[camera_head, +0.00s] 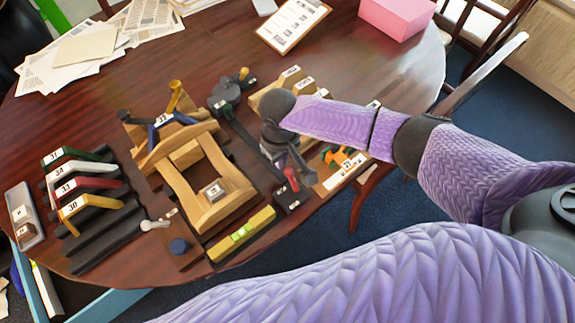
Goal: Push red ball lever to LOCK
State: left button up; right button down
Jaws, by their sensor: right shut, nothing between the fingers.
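The red lever (291,179) stands on a small dark block (287,198) near the table's front edge, right of the wooden fixture. I cannot read its lock markings at this size. My right gripper (306,176) points down, shut and empty, with its fingertips close beside the red lever on its right. I cannot tell whether they touch. The gripper's body hides part of the fixture behind it. My left gripper is not in view.
A wooden saddle fixture (236,186) stands left of the lever, with a yellow level bar (240,234) in front. Numbered angle pieces (88,203) sit in a dark rack at left. Papers (85,47), a clipboard (294,24) and a pink box (397,14) lie farther back.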

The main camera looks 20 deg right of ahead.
aim_at(291, 173)
jog(key=shift+f, duration=0.25)
dwell(0.3)
jog(key=shift+s+d+p, duration=0.2)
jog(key=shift+s+p, duration=0.35)
jog(key=shift+p, duration=0.05)
jog(key=shift+s+d+p, duration=0.2)
jog(key=shift+s+p, duration=0.35)
jog(key=shift+p, duration=0.05)
jog(key=shift+s+d+p, duration=0.2)
jog(key=shift+s+p, duration=0.35)
jog(key=shift+s+d+p, duration=0.2)
jog(key=shift+s+p, duration=0.3)
jog(key=shift+s, duration=0.05)
jog(key=shift+w+a, duration=0.15)
jog(key=shift+w, duration=0.45)
notch_tip(291, 173, up, 7)
jog(key=p, duration=0.7)
jog(key=shift+a+r, duration=0.1)
jog(key=shift+r, duration=0.05)
